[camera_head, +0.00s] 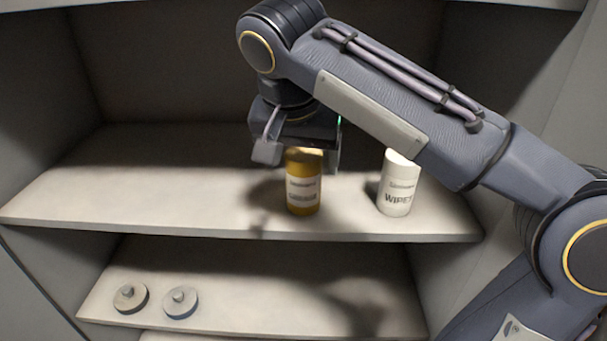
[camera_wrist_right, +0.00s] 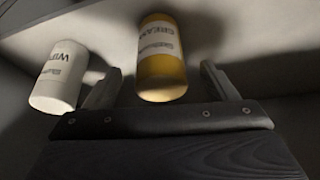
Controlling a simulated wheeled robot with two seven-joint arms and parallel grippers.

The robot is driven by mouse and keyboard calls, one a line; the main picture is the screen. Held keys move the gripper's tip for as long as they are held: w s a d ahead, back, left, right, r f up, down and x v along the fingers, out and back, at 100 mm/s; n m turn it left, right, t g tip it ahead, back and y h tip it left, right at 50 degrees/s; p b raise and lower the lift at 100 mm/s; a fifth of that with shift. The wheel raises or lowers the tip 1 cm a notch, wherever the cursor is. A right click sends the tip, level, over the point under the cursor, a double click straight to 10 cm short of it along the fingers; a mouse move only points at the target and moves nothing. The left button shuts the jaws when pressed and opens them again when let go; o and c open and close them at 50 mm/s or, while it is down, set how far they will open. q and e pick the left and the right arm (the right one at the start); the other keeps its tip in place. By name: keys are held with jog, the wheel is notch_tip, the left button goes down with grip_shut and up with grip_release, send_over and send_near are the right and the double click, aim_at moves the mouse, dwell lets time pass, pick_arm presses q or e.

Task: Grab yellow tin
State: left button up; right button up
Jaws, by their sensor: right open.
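The yellow tin (camera_head: 303,192) stands upright on the upper shelf, with a white label around its middle. It also shows in the right wrist view (camera_wrist_right: 162,75), lying between the lines of the two fingers. My right gripper (camera_head: 300,158) is open and empty, just above and around the top of the tin, with a finger to either side. In the right wrist view the fingers (camera_wrist_right: 158,82) are apart from the tin, with a gap on both sides. My left gripper is not in view.
A white wipes canister (camera_head: 398,186) stands on the upper shelf (camera_head: 120,190), right of the tin; it shows at left in the right wrist view (camera_wrist_right: 58,78). Two round discs with knobs (camera_head: 131,297) (camera_head: 180,302) lie on the lower shelf (camera_head: 250,310). The upper shelf's left side is clear.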

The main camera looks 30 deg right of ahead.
jog(key=shift+w+d, duration=0.2)
jog(key=shift+w+d+x, duration=0.15)
jog(key=shift+x, duration=1.2)
jog(key=shift+w+d+x, duration=0.1)
jog(key=shift+x, duration=1.25)
jog(key=shift+r, duration=0.2)
jog(key=c, duration=1.3)
